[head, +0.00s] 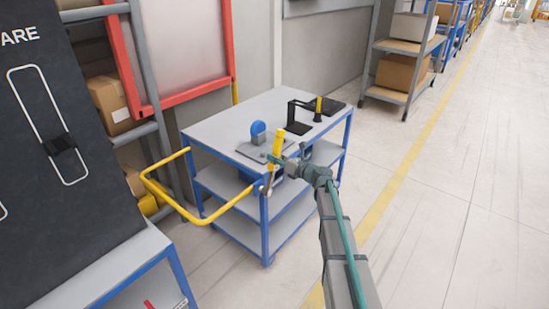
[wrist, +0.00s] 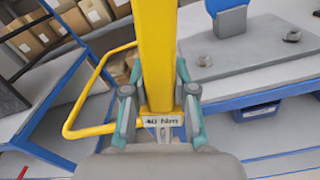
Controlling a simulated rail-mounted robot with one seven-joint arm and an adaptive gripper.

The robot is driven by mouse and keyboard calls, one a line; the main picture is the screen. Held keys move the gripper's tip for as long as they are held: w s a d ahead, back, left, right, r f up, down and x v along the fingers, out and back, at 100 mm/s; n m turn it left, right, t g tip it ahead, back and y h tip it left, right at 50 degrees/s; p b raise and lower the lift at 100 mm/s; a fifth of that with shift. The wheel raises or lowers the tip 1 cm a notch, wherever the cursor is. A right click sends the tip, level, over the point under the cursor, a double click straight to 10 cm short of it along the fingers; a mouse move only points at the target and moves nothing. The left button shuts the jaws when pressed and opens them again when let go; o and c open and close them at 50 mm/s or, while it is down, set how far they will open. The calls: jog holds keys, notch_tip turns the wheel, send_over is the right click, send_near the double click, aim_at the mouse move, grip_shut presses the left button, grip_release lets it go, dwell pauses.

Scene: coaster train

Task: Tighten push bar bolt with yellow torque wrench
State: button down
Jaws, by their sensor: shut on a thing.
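My gripper (head: 284,160) is shut on the yellow torque wrench (head: 278,143) at the front corner of the blue cart. The wrench stands roughly upright in the head view. In the wrist view its yellow body (wrist: 156,50) runs up between my fingers, with a label that seems to read "40 Nm". The yellow push bar (head: 170,202) juts out left from the cart; it also shows in the wrist view (wrist: 68,115). A metallic part shows below the wrench near the bar's end. I cannot tell whether the wrench sits on the push bar bolt.
The cart top (head: 222,128) carries a grey plate with a blue round part (head: 258,132) and a black stand (head: 299,122) beside another yellow-handled tool (head: 318,107). Two bolt heads show on the plate in the wrist view. Shelves stand behind; the floor at right is clear.

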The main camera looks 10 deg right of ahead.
jog(key=shift+w+d+f+m+p, duration=0.25)
jog(key=shift+w+d+m+p, duration=0.3)
jog(key=shift+p, duration=0.3)
jog(key=shift+w+d+f+m+p, duration=0.25)
jog(key=shift+w+d+m+p, duration=0.15)
jog(key=shift+d+m+p, duration=0.35)
dwell(1.7)
jog(key=shift+s+a, duration=0.1)
jog(key=shift+a, duration=0.15)
jog(key=shift+s+a+r+n, duration=0.15)
jog(key=shift+a+r+n, duration=0.1)
jog(key=shift+n, duration=0.15)
jog(key=shift+s, duration=0.1)
